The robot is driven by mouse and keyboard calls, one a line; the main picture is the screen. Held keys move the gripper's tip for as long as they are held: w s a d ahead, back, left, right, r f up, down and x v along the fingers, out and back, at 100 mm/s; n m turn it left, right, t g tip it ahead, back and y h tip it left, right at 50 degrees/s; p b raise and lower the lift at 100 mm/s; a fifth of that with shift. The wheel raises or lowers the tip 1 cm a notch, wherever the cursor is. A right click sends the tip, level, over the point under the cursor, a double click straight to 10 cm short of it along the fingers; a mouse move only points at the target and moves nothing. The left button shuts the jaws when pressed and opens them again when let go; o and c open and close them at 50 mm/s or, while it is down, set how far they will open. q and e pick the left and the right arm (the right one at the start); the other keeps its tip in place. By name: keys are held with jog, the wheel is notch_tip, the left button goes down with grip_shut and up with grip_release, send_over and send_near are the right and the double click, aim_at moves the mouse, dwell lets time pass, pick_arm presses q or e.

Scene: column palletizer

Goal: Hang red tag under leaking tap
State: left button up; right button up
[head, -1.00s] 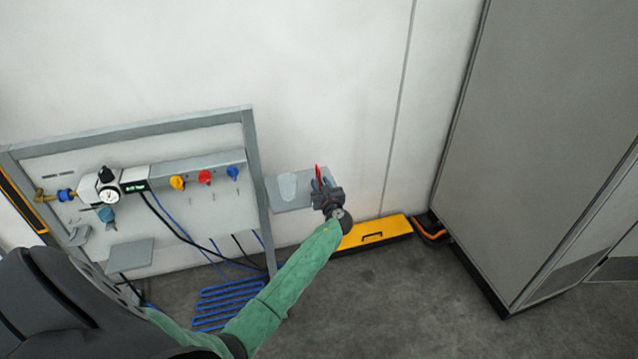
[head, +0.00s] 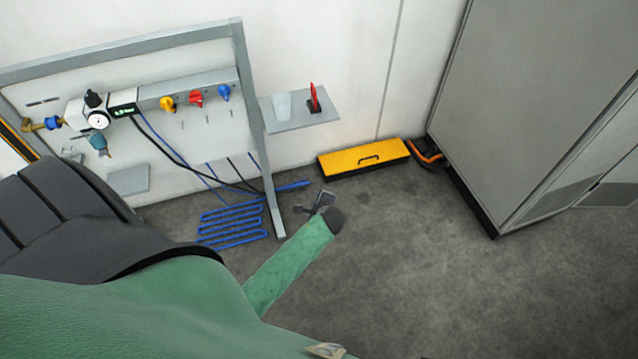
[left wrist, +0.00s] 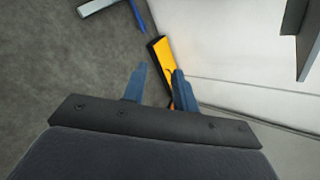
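The red tag (head: 313,96) stands upright in a small dark holder (head: 314,107) on the grey side shelf. The yellow tap (head: 167,103), red tap (head: 196,98) and blue tap (head: 224,93) sit in a row on the panel, with small hooks or pins below them. I cannot tell which one leaks. My left gripper (head: 318,203) is below the shelf, in front of the frame's right leg, apart from the tag. In the left wrist view, its blue fingers (left wrist: 159,72) are apart with nothing held between them. My right gripper is not in view.
The grey shelf (head: 292,123) also carries a pale translucent container (head: 283,106). A yellow case (head: 363,158) lies on the floor by the wall; a tall grey cabinet (head: 535,110) stands right. Blue tubing (head: 232,224) and the frame leg (head: 273,205) are near my left gripper.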

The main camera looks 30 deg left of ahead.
pick_arm(q)
jog(key=s+d+f+n+g+h, duration=0.2)
jog(key=s+d, duration=0.4)
jog(key=s, duration=0.4)
jog(key=s+d+f+n+g+h, duration=0.1)
jog(key=s+d+f+n+h, duration=0.2)
jog(key=s, duration=0.6)
jog(key=s+d+f+n+g+h, duration=0.2)
jog(key=s+d+f+n+h, duration=0.1)
jog(key=s+d+f+n, duration=0.3)
jog(key=s+d+n, duration=0.2)
jog(key=s+d, duration=0.2)
jog(key=shift+s+g, duration=0.3)
jog(key=shift+s, duration=0.05)
